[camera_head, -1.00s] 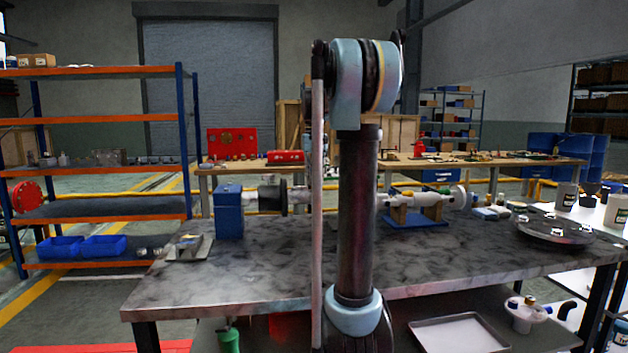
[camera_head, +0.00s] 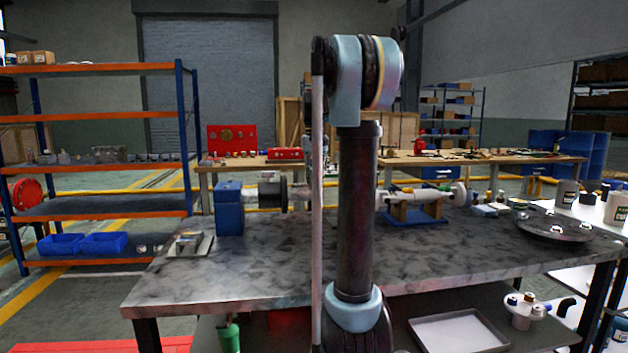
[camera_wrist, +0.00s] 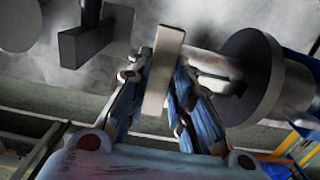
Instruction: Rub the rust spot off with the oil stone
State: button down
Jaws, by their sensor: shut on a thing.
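In the wrist view, my gripper (camera_wrist: 158,88) is shut on a flat, pale grey-brown bar, the oil stone (camera_wrist: 166,62), which sticks out past the fingertips. A light metal shaft (camera_wrist: 215,64) with a large dark round flange (camera_wrist: 258,72) lies just right of the stone. I cannot tell whether the stone touches the shaft. No rust spot can be made out. In the head view, my arm hides the gripper and the middle of the bench; a shaft with a dark disc (camera_head: 271,196) shows left of the arm.
The grey bench (camera_head: 240,270) carries a blue block (camera_head: 229,208) at left, a blue-based stand (camera_head: 415,217) and a dark round plate (camera_head: 553,225) at right. In the wrist view, a dark rectangular block (camera_wrist: 88,42) stands left of the stone. The bench front is clear.

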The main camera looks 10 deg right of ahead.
jog(key=shift+f, duration=0.15)
jog(key=shift+s, duration=0.15)
jog(key=shift+s, duration=0.5)
jog(key=shift+w+r, duration=0.2)
jog(key=shift+w, duration=1.05)
jog(key=shift+s+r, duration=0.1)
jog(key=shift+s, duration=1.05)
jog(key=shift+w, duration=0.1)
